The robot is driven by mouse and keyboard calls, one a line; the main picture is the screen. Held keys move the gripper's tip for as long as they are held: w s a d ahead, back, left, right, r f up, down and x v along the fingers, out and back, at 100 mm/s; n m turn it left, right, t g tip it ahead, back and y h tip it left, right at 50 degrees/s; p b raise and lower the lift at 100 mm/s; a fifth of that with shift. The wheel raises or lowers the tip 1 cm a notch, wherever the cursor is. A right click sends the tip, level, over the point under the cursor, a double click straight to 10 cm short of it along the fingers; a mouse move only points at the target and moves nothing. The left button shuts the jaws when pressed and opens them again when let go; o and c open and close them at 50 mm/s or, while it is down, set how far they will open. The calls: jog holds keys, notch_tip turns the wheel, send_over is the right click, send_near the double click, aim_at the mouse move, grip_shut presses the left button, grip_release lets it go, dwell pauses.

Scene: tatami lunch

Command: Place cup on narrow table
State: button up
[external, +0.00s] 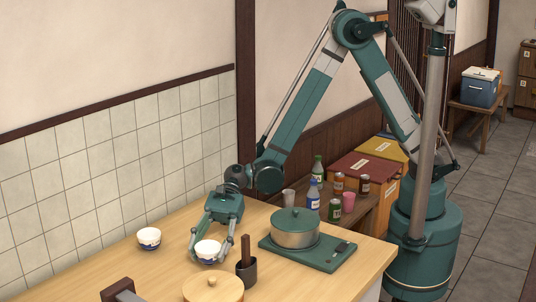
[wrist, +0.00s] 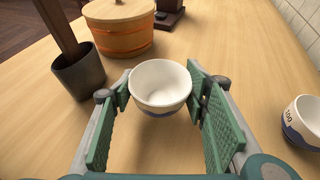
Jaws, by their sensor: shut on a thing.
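A white cup (external: 208,250) with a blue base is between the fingers of my gripper (external: 209,246) on the light wooden counter. In the wrist view the cup (wrist: 160,84) is upright and empty, with the finger pads at its sides; my gripper (wrist: 158,98) is shut on it. I cannot tell whether its base touches the counter. A second similar cup (external: 149,238) stands to its left; it also shows at the right edge of the wrist view (wrist: 302,122). A narrow wooden table (external: 374,208) stands beyond the counter, holding bottles, cans and cups.
A green board with a lidded pot (external: 295,229) is right of my gripper. A dark utensil holder (external: 246,272) and a round wooden tub (external: 213,287) stand near the front. A tiled wall (external: 95,160) borders the counter. Red and yellow boxes (external: 362,166) stand behind the narrow table.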

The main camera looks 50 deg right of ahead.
aim_at(213, 246)
jog(key=shift+f, duration=0.85)
jog(key=shift+f+b, duration=0.25)
jog(key=shift+b, duration=0.15)
jog(key=o, duration=1)
jog(key=shift+r, duration=0.1)
jog(key=shift+o, duration=0.2)
jog(key=shift+p, duration=0.35)
jog(key=shift+p+v, duration=0.85)
jog(key=shift+v, duration=3.05)
jog(key=shift+s, duration=0.1)
jog(key=shift+d, duration=0.15)
